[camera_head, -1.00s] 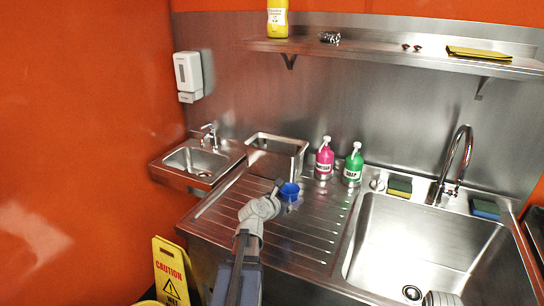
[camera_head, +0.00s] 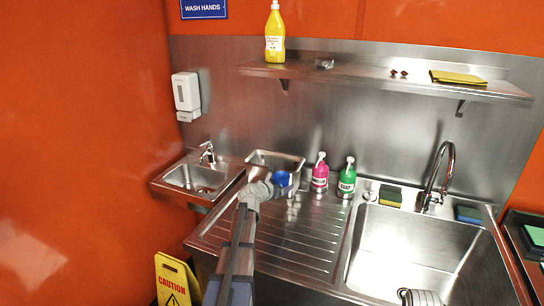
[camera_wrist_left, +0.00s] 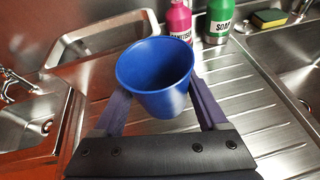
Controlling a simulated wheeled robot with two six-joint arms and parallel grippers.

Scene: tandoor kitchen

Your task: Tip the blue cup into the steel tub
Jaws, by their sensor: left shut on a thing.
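The blue cup (camera_head: 281,179) is held in my left gripper (camera_head: 270,185), in front of the steel tub (camera_head: 290,158) in the head view. The left wrist view shows the cup (camera_wrist_left: 156,85) close up, nearly upright with its mouth open, between the two fingers of my left gripper (camera_wrist_left: 160,108). The gripper is shut on it. The inside of the cup looks blue, and no contents can be made out. The steel tub (camera_wrist_left: 62,62) lies behind and to the left of the cup in the wrist view.
A pink bottle (camera_head: 320,173) and a green soap bottle (camera_head: 346,178) stand right of the tub. The ribbed drainboard (camera_head: 290,235) is clear. A large sink (camera_head: 410,245) is at right, a small basin (camera_head: 195,178) at left. A shelf (camera_head: 380,76) hangs above.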

